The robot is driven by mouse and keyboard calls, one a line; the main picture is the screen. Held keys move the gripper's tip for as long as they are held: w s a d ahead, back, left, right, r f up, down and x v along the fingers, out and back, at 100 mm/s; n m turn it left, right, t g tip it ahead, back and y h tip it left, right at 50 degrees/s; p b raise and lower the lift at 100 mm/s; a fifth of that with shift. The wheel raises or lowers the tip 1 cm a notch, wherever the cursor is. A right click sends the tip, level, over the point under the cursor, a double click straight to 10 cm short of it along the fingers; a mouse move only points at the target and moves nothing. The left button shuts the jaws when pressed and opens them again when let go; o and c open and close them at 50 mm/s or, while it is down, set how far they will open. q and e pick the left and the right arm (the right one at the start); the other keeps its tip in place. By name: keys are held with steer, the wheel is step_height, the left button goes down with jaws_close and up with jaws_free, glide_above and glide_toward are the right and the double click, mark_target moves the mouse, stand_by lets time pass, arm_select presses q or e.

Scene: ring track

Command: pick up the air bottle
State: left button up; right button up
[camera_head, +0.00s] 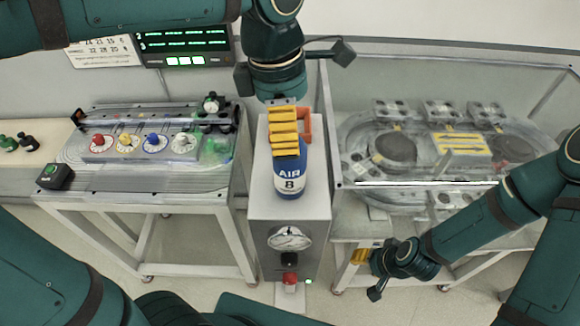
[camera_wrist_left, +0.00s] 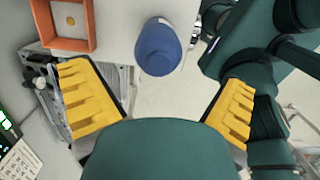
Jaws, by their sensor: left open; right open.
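My right gripper (camera_head: 362,257) is low beside the right bench, away from the bottle; only one yellow finger shows clearly.
An orange square-rimmed holder (camera_wrist_left: 92,40) stands beside the bottle. A left bench (camera_head: 140,195) carries coloured knobs and a black box with a green button (camera_head: 55,176). A clear-walled ring track (camera_head: 450,150) is at right. The cabinet front has a gauge (camera_head: 289,239) and red button (camera_head: 289,279).

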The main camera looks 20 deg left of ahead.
mark_target(290, 165)
arm_select(q)
steer(key=shift+w+d+f+b, duration=0.1)
steer(key=shift+d+f+b, duration=0.1)
steer(key=shift+f, duration=1.3)
steer(key=shift+w+d+f+b, duration=0.1)
steer(key=shift+f+b, duration=0.05)
steer(key=shift+f, duration=1.35)
steer(key=shift+a, duration=0.1)
steer(key=c, duration=1.4)
